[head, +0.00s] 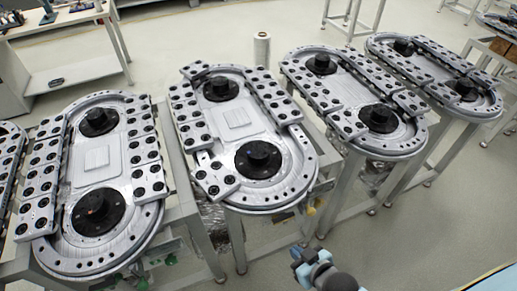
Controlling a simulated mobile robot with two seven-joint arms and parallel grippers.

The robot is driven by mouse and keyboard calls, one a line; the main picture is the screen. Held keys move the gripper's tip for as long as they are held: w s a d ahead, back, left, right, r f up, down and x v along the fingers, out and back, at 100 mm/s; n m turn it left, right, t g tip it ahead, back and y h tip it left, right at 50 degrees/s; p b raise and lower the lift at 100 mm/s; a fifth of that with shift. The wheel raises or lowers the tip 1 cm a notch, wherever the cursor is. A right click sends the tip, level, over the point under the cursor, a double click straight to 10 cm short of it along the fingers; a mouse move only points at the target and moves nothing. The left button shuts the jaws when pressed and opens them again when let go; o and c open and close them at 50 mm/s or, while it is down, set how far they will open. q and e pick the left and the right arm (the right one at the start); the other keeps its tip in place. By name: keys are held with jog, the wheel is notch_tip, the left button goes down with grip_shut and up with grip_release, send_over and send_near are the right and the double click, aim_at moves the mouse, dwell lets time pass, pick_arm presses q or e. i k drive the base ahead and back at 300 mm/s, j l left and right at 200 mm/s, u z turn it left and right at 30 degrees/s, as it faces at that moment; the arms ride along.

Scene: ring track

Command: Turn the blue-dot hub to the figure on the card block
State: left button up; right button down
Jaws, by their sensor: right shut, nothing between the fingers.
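Several oval ring tracks stand in a row, each with two black round hubs. The near hub (259,159) of the second full track shows a faint bluish mark, too small to confirm as the blue dot. The near hub (98,212) of the track to its left shows a small reddish mark. I cannot make out a card block or a figure. My right gripper (297,254) is at the bottom, below and right of the second track, shut, empty and apart from every hub. My left gripper is not in view.
Linked plates with black rollers (186,117) lie along the tracks' sides. Metal frame legs (237,240) stand under the tracks. A pale roll (262,49) stands behind. A white workbench (70,73) is at the back left. Floor (420,225) is clear at the right front.

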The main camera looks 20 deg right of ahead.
aim_at(257, 153)
jog(key=u, duration=0.45)
jog(key=j+u, duration=0.1)
jog(key=u, duration=0.75)
jog(key=j+u, duration=0.1)
jog(key=u, duration=0.8)
jog(key=j+u, duration=0.1)
jog(key=u, duration=0.35)
jog(key=z, duration=1.8)
jog(key=i+j+z, duration=0.1)
jog(key=j+z, duration=0.5)
jog(key=z, duration=0.25)
jog(key=j, duration=0.3)
